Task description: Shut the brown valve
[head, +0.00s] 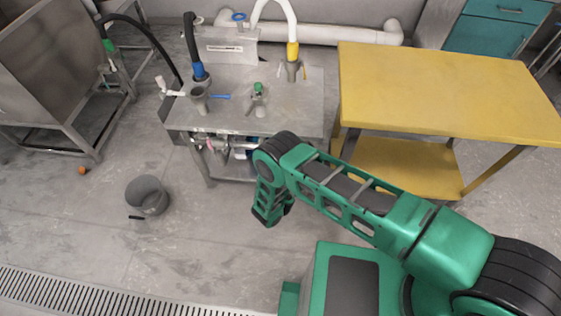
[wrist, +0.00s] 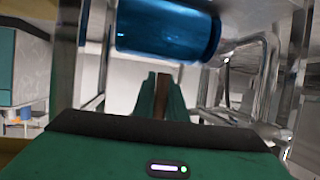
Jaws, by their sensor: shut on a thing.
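My gripper (wrist: 161,80) is seen from behind in the wrist view, its two green fingers pointing away from the camera. They are shut on a narrow brown piece, the brown valve's handle (wrist: 161,98), which shows only as a strip between them. The rest of the valve is hidden by the fingers and my gripper's body. In the head view my arm bends down in front of the grey metal table (head: 290,115). My gripper and the brown valve cannot be made out there.
A blue cylinder (wrist: 168,30) hangs just above the fingers. Shiny metal pipes (wrist: 270,70) stand close on the right. A yellow table (head: 440,95) stands right of the grey table.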

